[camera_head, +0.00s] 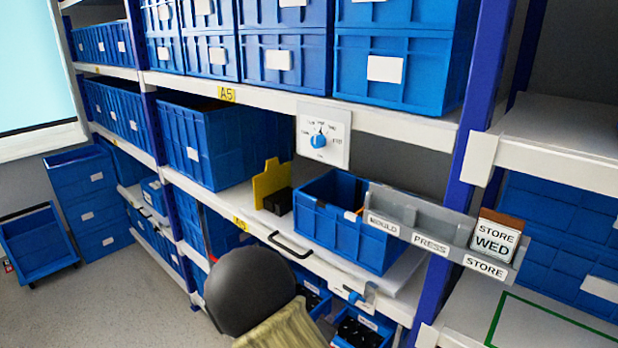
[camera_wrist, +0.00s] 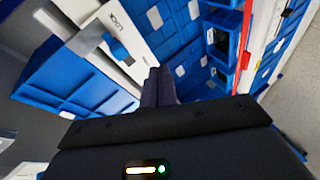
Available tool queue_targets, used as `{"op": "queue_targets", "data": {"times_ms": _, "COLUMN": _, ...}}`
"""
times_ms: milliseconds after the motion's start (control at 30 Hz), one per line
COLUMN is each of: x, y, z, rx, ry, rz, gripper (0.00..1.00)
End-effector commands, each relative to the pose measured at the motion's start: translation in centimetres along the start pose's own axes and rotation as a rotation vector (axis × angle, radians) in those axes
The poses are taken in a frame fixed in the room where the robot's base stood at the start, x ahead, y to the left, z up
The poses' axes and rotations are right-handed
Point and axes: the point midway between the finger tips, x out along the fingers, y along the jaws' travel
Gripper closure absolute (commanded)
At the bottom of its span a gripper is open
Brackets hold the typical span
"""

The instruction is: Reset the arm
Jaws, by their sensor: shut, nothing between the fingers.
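My gripper (camera_wrist: 158,88) shows in the wrist view, its two dark fingers together with nothing between them. It points toward the blue bins and touches nothing that I can make out. In the head view a dark rounded link of my arm stands before the shelf at the lower middle; the fingers are not seen there. A rotary switch (camera_head: 320,140) with a blue knob sits on a white panel on the shelf edge. In the wrist view a white panel (camera_wrist: 112,20) with a blue handle (camera_wrist: 116,48) is left of the fingers.
An open blue bin (camera_head: 345,235) stands on the middle shelf beside a yellow bracket (camera_head: 270,182). A grey rack (camera_head: 400,215) holds a card (camera_head: 494,243) reading STORE WED. A black handle (camera_head: 290,248) juts from the shelf edge. Grey floor is free at lower left.

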Motion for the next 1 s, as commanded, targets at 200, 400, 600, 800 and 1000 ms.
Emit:
{"op": "queue_targets", "data": {"times_ms": 200, "x": -0.7, "y": 1.5, "z": 1.9, "rx": 0.361, "ry": -0.096, "rz": -0.344, "gripper": 1.0}}
{"op": "queue_targets", "data": {"times_ms": 400, "x": -3.8, "y": 3.8, "z": 4.1, "rx": 0.603, "ry": -0.218, "rz": -0.589, "gripper": 1.0}}
{"op": "queue_targets", "data": {"times_ms": 600, "x": -8.5, "y": 7.0, "z": 7.7, "rx": 0.755, "ry": -0.387, "rz": -0.746, "gripper": 1.0}}
{"op": "queue_targets", "data": {"times_ms": 800, "x": -13.1, "y": 9.8, "z": 12.2, "rx": 0.824, "ry": -0.585, "rz": -0.788, "gripper": 1.0}}
{"op": "queue_targets", "data": {"times_ms": 1000, "x": -14.7, "y": 10.4, "z": 13.8, "rx": 0.832, "ry": -0.661, "rz": -0.785, "gripper": 1.0}}
